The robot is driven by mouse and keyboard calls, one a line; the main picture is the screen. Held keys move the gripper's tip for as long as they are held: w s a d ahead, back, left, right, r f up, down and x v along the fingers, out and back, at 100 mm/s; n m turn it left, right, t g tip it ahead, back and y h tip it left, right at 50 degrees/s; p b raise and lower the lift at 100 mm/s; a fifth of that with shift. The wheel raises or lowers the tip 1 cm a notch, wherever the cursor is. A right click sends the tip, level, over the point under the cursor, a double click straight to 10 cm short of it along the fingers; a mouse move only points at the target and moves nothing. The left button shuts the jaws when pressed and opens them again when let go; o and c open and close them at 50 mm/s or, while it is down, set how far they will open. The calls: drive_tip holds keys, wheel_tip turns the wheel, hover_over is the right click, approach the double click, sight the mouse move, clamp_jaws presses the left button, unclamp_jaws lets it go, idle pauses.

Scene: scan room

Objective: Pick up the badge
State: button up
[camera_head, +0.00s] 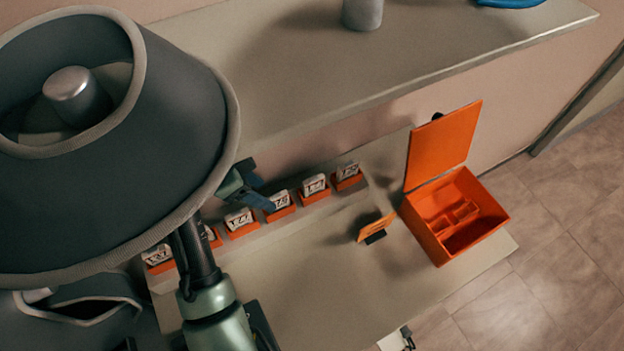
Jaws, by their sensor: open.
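I cannot tell for certain which thing is the badge. Several white cards with dark markings, one of them a white card (278,199), stand in a row of small orange holders along the back of the lower shelf. A small orange plate (376,226) with a dark foot stands apart, right of the row. My gripper (258,190) is open over the middle of the row, close to the white cards. It seems to hold nothing. My arm hides part of the row at the left.
An orange box (418,233) with its lid raised stands at the right end of the lower shelf (320,285). An upper shelf (400,50) overhangs behind, carrying a grey cylinder (362,12) and a blue object (510,2). The shelf front is mostly clear.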

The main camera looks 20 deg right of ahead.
drive_tip(key=b, duration=0.2)
approach(314, 179)
drive_tip(key=x, duration=0.5)
drive_tip(key=shift+s+f, duration=0.1)
drive_tip(key=shift+x, duration=2.5)
clamp_jaws()
